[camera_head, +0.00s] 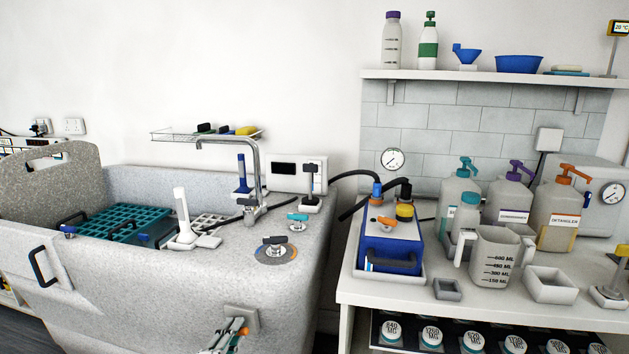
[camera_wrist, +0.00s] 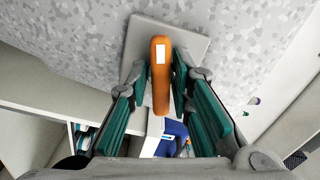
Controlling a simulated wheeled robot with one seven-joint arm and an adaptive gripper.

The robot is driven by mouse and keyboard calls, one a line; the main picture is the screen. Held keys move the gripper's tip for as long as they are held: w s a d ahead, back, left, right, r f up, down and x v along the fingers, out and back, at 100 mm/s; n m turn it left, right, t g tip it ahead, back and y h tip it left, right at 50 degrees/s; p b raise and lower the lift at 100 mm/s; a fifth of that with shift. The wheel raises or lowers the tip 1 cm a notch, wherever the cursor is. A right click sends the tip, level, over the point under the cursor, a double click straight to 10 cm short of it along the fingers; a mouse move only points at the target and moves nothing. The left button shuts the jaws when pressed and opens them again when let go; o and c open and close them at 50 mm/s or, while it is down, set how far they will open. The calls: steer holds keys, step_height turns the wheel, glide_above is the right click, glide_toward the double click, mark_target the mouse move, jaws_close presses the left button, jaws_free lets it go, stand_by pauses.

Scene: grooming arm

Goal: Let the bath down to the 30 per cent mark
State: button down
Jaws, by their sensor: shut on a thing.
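The bath (camera_head: 300,215) is a speckled grey tub at the left in the head view, with a teal grid (camera_head: 125,222) inside. I cannot make out a water level or a 30 per cent mark. A square grey plate (camera_head: 243,317) sits on its outer front wall, and also shows in the wrist view (camera_wrist: 192,45). An orange lever (camera_wrist: 161,50) with a white label stands out from this plate. My gripper (camera_wrist: 158,82) is shut on the lever, a teal-padded finger on each side. In the head view my gripper (camera_head: 233,335) hides most of the lever.
A white bench (camera_head: 480,312) at the right carries a blue unit (camera_head: 392,245), pump bottles and a measuring jug (camera_head: 493,255). A drawer of several capped bottles lies below.

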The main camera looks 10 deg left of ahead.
steer(key=shift+r, duration=0.15)
steer(key=shift+m, duration=1.4)
steer(key=c, duration=1.5)
jaws_free()
steer(key=shift+s+a+p, duration=0.15)
steer(key=shift+s+p, duration=0.55)
steer(key=shift+s, duration=1.3)
steer(key=shift+s+a+p, duration=0.15)
steer(key=shift+s+p, duration=0.5)
steer(key=shift+s, duration=1.35)
steer(key=o, duration=0.6)
steer(key=shift+c, duration=0.2)
